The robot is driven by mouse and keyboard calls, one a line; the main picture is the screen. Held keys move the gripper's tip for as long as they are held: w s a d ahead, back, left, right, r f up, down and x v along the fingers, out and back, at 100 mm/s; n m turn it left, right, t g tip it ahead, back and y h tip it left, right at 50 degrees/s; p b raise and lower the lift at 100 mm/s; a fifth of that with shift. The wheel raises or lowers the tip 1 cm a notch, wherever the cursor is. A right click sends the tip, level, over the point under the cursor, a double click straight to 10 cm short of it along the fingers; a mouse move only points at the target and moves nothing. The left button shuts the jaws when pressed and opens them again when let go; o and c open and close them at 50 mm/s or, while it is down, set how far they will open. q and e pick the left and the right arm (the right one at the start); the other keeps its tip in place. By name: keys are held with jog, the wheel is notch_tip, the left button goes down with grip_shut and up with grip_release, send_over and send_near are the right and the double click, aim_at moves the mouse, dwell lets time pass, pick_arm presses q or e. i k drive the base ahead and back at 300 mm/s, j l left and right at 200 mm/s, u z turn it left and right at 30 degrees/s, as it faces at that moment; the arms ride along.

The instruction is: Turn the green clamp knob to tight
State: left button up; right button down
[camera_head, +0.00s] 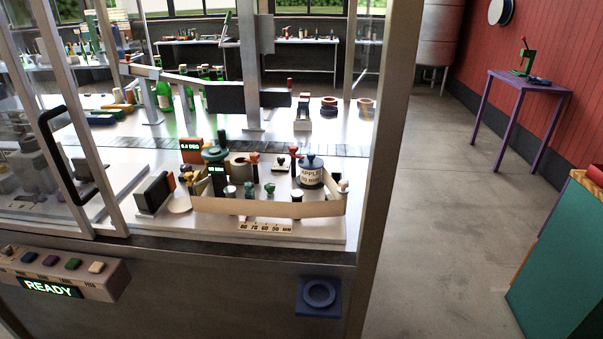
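Several green knobs show in the head view on the machine's bench, and I cannot tell for sure which is the clamp knob. A wide dark green knob (214,153) sits on top of a post with a small lit display. Two small green knobs, one at the left (249,190) and one at the right (270,188), stand behind a low tan rail (225,206). Their tight or loose marks are too small to read. Neither of my grippers is in view, and nothing touches these knobs.
A metal frame post (388,130) stands right of the bench. A glass door with a black handle (68,155) covers its left part. An orange box with a display (191,150) stands behind. A control box reading READY (105,275) juts out front left.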

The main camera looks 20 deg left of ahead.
aim_at(269, 187)
jog(key=j+z, duration=0.3)
jog(key=j, duration=0.4)
jog(key=k+j+z, duration=0.15)
jog(key=j+z, duration=0.15)
jog(key=j, duration=0.4)
